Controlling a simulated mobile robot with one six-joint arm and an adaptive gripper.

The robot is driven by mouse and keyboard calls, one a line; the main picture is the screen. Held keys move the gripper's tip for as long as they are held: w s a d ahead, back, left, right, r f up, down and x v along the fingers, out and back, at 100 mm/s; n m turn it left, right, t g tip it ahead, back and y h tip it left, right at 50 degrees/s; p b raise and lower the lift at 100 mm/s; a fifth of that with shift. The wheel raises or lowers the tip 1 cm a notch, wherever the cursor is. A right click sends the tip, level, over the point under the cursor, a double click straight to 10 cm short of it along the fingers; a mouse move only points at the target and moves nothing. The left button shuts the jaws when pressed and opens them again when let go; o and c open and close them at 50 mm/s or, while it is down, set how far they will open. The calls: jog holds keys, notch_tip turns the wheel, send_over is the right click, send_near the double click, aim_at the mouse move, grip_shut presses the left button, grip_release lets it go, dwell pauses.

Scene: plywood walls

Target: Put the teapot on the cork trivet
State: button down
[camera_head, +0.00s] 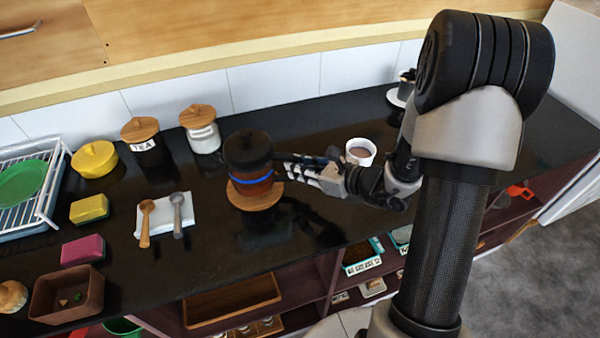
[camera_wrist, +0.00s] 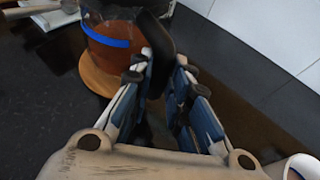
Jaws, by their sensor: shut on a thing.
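The teapot (camera_head: 248,160) is dark-lidded with a reddish-brown body and a blue band. In the head view it appears upright over the round cork trivet (camera_head: 256,197), whose front edge shows below it. In the wrist view the teapot (camera_wrist: 110,40) is at the upper left, with the trivet (camera_wrist: 95,76) under it; I cannot tell whether they touch. My gripper (camera_head: 290,167) comes from the right and is shut on the teapot's black handle. The wrist view shows the handle between the fingers (camera_wrist: 160,82).
A white cup (camera_head: 360,151) stands right behind my gripper. Two spoons (camera_head: 162,217) lie on a white cloth to the left. A tea jar (camera_head: 147,147) and a white jar (camera_head: 203,132) stand at the back. The counter's front edge drops to open shelves.

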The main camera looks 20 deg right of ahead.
jog(key=shift+f, duration=0.55)
jog(key=c, duration=1.5)
grip_release()
jog(key=shift+f, duration=0.1)
jog(key=shift+r, duration=0.2)
jog(key=p+v, duration=0.3)
jog(key=v, duration=0.9)
